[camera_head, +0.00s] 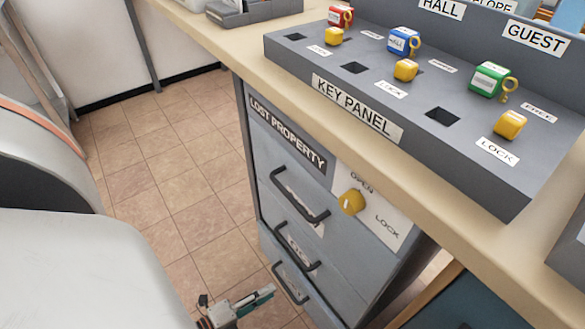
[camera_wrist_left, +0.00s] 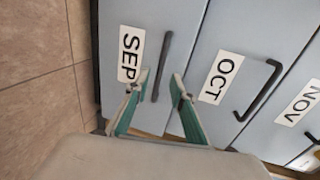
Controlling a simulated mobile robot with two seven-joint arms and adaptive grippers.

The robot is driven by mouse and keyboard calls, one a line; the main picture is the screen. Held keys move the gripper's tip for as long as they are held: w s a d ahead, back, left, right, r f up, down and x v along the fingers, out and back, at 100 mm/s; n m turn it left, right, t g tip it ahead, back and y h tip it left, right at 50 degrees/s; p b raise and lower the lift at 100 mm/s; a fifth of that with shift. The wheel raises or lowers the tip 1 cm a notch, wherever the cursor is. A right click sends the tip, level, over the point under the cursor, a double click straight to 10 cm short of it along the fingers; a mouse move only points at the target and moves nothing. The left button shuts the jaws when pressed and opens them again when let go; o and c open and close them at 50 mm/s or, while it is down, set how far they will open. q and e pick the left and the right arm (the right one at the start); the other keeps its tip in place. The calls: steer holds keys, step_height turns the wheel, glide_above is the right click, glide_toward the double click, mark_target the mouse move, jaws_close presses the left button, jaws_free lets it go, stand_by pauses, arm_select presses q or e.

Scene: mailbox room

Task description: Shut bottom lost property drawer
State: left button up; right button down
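The grey lost property unit has stacked drawers with dark bar handles. The bottom drawer (camera_head: 312,302) seems to stand slightly proud of the drawers above; how far is hard to tell. In the left wrist view, which is turned sideways, it is the SEP drawer (camera_wrist_left: 117,25), with its dark handle (camera_wrist_left: 162,65). My left gripper (camera_head: 266,292) is low beside that handle in the head view. In the wrist view my left gripper (camera_wrist_left: 160,78) is open, its green-sided fingers on either side of the handle; contact cannot be told. My right gripper is out of view.
The OCT drawer (camera_wrist_left: 203,60) and NOV drawer (camera_wrist_left: 292,80) look closed. A yellow knob (camera_head: 352,202) sits between OPEN and LOCK labels. The countertop (camera_head: 240,60) with the key panel (camera_head: 420,120) overhangs the drawers. Tiled floor (camera_head: 180,180) is clear to the left.

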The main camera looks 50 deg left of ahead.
mark_target(284, 284)
arm_select(q)
steer(key=shift+b+x, duration=0.75)
steer(key=shift+x, duration=2.55)
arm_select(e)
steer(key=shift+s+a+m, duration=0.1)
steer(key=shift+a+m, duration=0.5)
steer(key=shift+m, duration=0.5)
arm_select(q)
steer(key=shift+d, duration=0.15)
jaws_close()
